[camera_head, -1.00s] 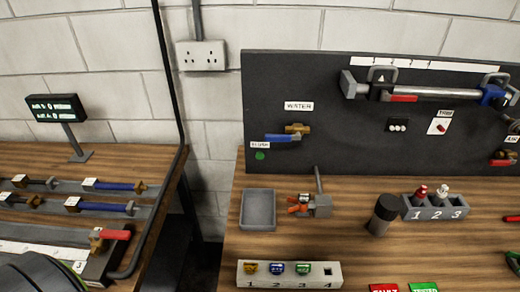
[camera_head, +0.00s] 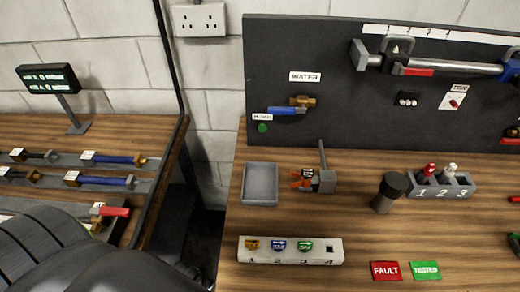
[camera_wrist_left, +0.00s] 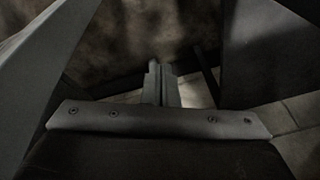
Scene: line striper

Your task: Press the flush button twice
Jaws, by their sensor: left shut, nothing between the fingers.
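The flush button is a small green round button (camera_head: 262,128) on the lower left of the dark upright panel (camera_head: 345,125), under a small white label (camera_head: 262,117). Nothing touches it in the head view. My left arm shows as a dark shape at the lower left of the head view, well apart from the button, with its gripper out of that view. In the left wrist view, my left gripper (camera_wrist_left: 161,82) is shut and empty, with its fingers close together. That view is dark, and the button does not show in it. My right gripper is in neither view.
A blue-handled water valve (camera_head: 288,110) sits just above and right of the button. Below the panel, a grey tray (camera_head: 260,184) and a small fitting (camera_head: 318,181) stand on the wooden bench. A numbered block (camera_head: 290,260) lies in front. A dark upright pole and a gap separate the left bench.

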